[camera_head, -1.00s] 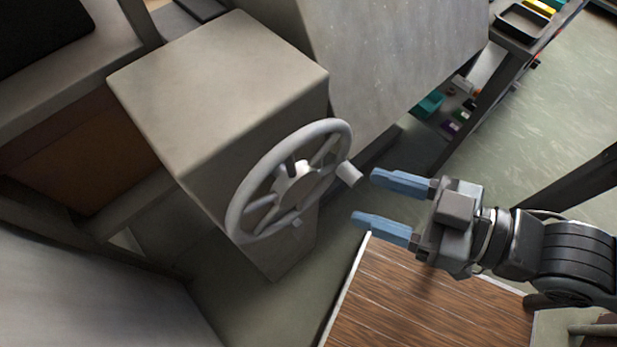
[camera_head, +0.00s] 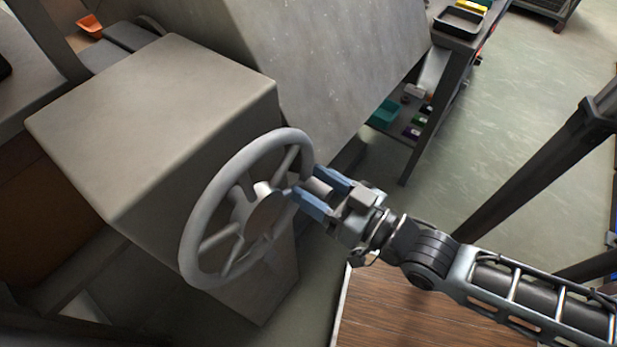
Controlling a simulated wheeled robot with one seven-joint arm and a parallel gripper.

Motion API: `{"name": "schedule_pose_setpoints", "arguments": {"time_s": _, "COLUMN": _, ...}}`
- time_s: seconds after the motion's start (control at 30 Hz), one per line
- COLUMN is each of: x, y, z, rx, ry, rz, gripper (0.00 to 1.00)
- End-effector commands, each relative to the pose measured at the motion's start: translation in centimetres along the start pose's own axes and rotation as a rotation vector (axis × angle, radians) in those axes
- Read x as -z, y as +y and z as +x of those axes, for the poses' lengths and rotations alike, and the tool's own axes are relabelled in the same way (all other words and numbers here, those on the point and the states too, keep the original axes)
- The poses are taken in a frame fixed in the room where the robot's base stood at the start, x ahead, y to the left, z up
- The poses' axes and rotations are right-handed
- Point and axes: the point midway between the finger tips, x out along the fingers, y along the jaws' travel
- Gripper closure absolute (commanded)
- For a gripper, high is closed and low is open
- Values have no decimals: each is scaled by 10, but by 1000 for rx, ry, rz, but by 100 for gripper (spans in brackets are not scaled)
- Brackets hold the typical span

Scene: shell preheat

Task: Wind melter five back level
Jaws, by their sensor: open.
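A grey spoked handwheel (camera_head: 199,231) stands on the side of a grey box housing (camera_head: 150,120). A short knob handle (camera_head: 318,187) sticks out from the right part of the wheel's rim. My gripper (camera_head: 310,186) is at the right edge of the wheel with its two blue fingers open. The fingers lie on either side of the knob, one above and one below. The lower fingertip hides a little of the rim and a spoke. I cannot tell whether either finger touches the knob.
A large grey slanted body (camera_head: 320,60) stands behind the housing. A wood-topped surface (camera_head: 400,315) lies below my arm. A shelf rack (camera_head: 440,75) with a black tray and small bins stands at the back right. Open floor (camera_head: 520,110) lies to the right.

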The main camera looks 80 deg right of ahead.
Motion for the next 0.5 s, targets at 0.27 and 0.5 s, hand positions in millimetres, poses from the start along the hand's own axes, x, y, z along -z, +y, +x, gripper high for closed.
{"name": "schedule_pose_setpoints", "arguments": {"time_s": 0.27, "x": 0, "y": 0, "z": 15, "rx": 1, "ry": -1, "rz": 0, "gripper": 42}}
{"name": "schedule_pose_setpoints", "arguments": {"time_s": 0.5, "x": 0, "y": 0, "z": 15, "rx": 0, "ry": -2, "rz": 0, "gripper": 44}}
